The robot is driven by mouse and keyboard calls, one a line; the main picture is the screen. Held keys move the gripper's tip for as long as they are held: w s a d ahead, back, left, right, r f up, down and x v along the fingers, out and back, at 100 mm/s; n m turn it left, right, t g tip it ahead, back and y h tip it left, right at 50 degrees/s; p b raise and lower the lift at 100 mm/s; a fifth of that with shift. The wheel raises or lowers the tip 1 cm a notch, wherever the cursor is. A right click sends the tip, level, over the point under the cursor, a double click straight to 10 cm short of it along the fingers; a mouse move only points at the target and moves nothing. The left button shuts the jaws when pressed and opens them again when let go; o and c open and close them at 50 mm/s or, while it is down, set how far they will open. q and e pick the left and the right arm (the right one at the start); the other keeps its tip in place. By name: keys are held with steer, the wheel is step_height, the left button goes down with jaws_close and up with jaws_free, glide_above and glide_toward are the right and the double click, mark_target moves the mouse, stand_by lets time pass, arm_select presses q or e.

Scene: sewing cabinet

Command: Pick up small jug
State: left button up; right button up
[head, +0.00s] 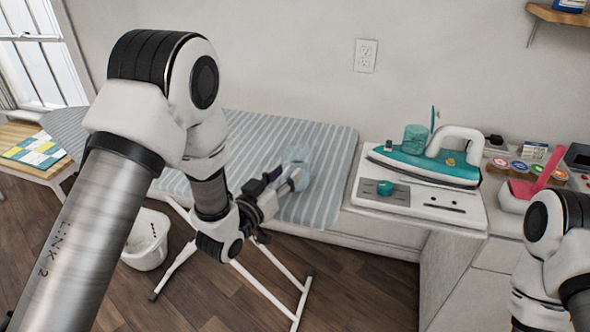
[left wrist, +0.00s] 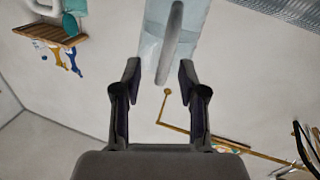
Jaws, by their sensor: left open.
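The small jug (head: 299,160) is clear, pale bluish plastic or glass and stands on the striped ironing board. In the left wrist view the jug (left wrist: 152,50) shows at the top centre, with its handle (left wrist: 171,45) pointing toward my fingers. My left gripper (head: 287,184) is at the near left side of the jug, and in the left wrist view (left wrist: 158,74) its fingers are spread with the lower end of the handle close to or between the tips. Nothing is gripped. My right arm shows at the right edge, but its gripper is out of view.
The striped ironing board (head: 325,205) has bare cloth around the jug. To its right a teal iron (head: 425,165) rests on a white station (head: 430,205). A pink item (head: 537,180) and several small tins lie farther right. A white bin (head: 146,240) stands on the floor.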

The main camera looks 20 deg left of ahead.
arm_select(q)
steer(key=shift+w+f, duration=0.1)
jaws_close()
arm_select(e)
steer(key=shift+r, duration=0.1)
